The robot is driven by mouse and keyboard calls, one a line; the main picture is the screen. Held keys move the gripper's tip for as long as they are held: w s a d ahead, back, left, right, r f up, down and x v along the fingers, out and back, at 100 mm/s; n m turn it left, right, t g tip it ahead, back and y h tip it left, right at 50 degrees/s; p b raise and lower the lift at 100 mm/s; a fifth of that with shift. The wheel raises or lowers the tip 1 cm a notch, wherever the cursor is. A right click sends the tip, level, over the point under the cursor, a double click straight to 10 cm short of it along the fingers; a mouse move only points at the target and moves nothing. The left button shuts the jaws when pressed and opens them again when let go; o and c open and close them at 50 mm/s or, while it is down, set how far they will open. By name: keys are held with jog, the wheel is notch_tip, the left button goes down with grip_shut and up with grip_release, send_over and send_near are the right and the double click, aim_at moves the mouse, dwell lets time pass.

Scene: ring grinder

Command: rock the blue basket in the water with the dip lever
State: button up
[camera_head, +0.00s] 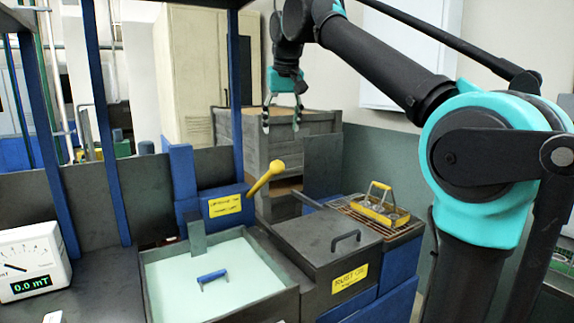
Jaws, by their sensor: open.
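The blue basket shows only as a blue handle (212,276) above the pale green water (195,305) in the square tank (168,245); its body is hidden. The dip lever (265,178) is a yellow rod, tilted up to the right, on a blue housing with a yellow label (225,205) behind the tank. The label's words are too small to read surely. My gripper (281,120) is open and empty, fingers pointing down. In the picture it is above the lever and slightly right, apart from it; the depth between them is hard to tell.
A dark lidded box (310,240) labelled "RUST" stands right of the tank. A yellow-handled basket (379,208) sits on a wire rack beside it. A meter (32,262) reading 0.0 mT is at left. Blue posts (235,95) rise nearby; a grey crate (318,130) stands behind.

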aim_at(278, 161)
jog(key=x, duration=1.6)
jog(key=shift+w+a, duration=0.1)
jog(key=shift+w, duration=0.35)
jog(key=shift+c, duration=0.3)
grip_shut()
